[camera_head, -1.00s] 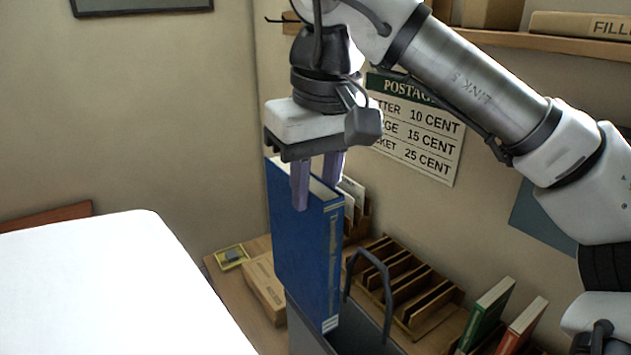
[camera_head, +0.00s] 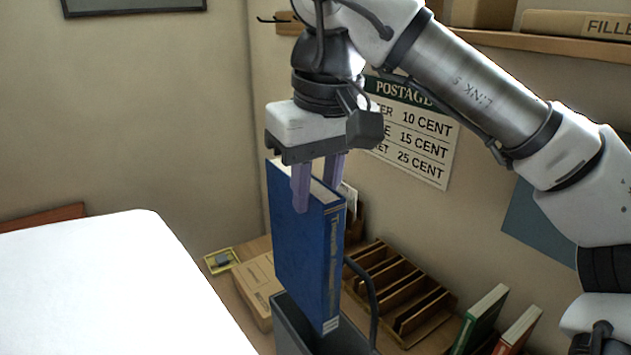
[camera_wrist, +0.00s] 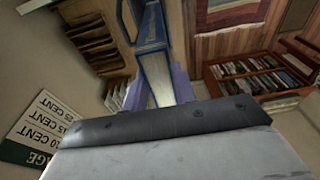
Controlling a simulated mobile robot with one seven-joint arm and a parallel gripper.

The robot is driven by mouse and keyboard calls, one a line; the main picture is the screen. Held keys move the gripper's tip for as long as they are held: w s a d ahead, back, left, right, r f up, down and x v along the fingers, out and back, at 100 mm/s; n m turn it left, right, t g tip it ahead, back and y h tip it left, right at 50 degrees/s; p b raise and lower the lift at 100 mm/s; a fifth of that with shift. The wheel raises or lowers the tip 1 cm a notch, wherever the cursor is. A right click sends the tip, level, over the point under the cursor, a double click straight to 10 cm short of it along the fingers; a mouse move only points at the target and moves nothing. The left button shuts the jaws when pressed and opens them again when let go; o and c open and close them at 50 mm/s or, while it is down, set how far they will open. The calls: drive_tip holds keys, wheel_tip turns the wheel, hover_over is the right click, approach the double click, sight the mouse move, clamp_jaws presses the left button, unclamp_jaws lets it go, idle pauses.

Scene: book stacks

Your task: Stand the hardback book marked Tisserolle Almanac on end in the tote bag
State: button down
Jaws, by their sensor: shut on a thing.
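The blue hardback book (camera_head: 306,255) hangs upright from my gripper (camera_head: 319,185), which is shut on its top edge with one finger on each cover. Gold lettering runs down its spine; I read it only in part. The book also shows in the wrist view (camera_wrist: 156,62), between the fingers of my gripper (camera_wrist: 162,88). The dark grey tote bag (camera_head: 284,322) stands below, with one handle (camera_head: 372,300) arching up at the right. The book's lower end overlaps the bag's opening in the head view; I cannot tell how far inside it is.
A wooden slotted rack (camera_head: 405,290) stands right of the bag. A cardboard box (camera_head: 257,283) lies at the left. A green book (camera_head: 482,318) and a red book (camera_head: 518,332) stand at the front right. A white surface (camera_head: 110,290) fills the lower left.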

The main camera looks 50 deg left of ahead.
drive_tip(key=b, duration=0.2)
hover_over(316, 271)
drive_tip(key=w+a, duration=0.2)
drive_tip(key=shift+s+f, duration=0.1)
drive_tip(key=shift+f, duration=2.1)
drive_tip(key=shift+p, duration=0.75)
drive_tip(key=shift+f, duration=0.1)
drive_tip(key=shift+f+b, duration=0.8)
drive_tip(key=shift+f, duration=0.6)
drive_tip(key=shift+f+b, duration=0.85)
drive_tip(key=shift+f, duration=0.65)
drive_tip(key=shift+f+b, duration=0.9)
drive_tip(key=shift+f, duration=0.75)
